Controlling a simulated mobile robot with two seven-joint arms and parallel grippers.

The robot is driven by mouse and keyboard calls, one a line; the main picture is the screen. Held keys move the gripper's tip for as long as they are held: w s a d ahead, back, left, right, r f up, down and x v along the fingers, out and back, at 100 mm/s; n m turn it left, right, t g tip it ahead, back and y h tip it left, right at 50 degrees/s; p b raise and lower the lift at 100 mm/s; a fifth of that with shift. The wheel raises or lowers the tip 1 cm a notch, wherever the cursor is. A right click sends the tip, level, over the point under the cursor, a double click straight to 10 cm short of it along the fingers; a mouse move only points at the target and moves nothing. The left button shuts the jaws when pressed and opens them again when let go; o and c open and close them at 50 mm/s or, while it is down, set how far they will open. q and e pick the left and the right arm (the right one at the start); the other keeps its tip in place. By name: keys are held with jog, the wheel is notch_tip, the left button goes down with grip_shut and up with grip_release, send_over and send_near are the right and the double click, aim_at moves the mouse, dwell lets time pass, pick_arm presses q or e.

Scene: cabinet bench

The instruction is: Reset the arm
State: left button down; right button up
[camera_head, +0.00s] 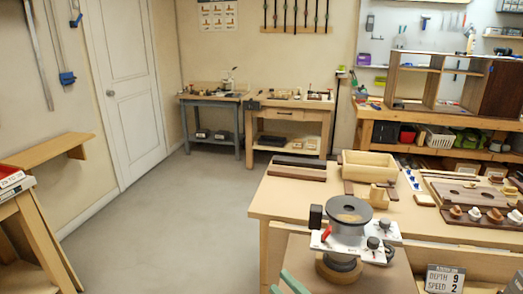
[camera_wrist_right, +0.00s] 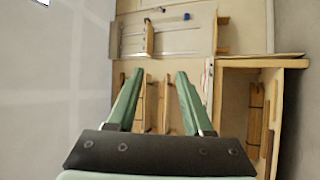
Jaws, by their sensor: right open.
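My right gripper (camera_wrist_right: 160,74) shows in the right wrist view with its two green fingers spread apart. Nothing is between the fingers. In the head view only green finger parts of the right gripper (camera_head: 284,284) show at the bottom edge, just left of the router-like tool. My left gripper is in neither view.
A sign (camera_head: 445,279) is at lower right. The floor (camera_head: 190,215) at left is clear.

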jog(key=s+d+f+m+g+h, duration=0.1)
jog(key=s+d+f+m+h, duration=0.3)
jog(key=f+m, duration=0.35)
jog(key=s+d+f+m+h, duration=0.2)
jog(key=d+f+m+h, duration=0.2)
jog(key=f+m+h, duration=0.3)
jog(key=s+d+f+m+g, duration=0.2)
jog(key=s+f+m, duration=0.1)
jog(key=s+f, duration=0.2)
jog(key=s+d+f+m+g+h+p, duration=0.1)
jog(key=s+d+f+m+g, duration=0.1)
jog(key=s+f, duration=0.4)
jog(key=shift+s+f+m+g, duration=0.15)
jog(key=shift+s+m+g, duration=0.5)
jog(key=shift+m, duration=0.5)
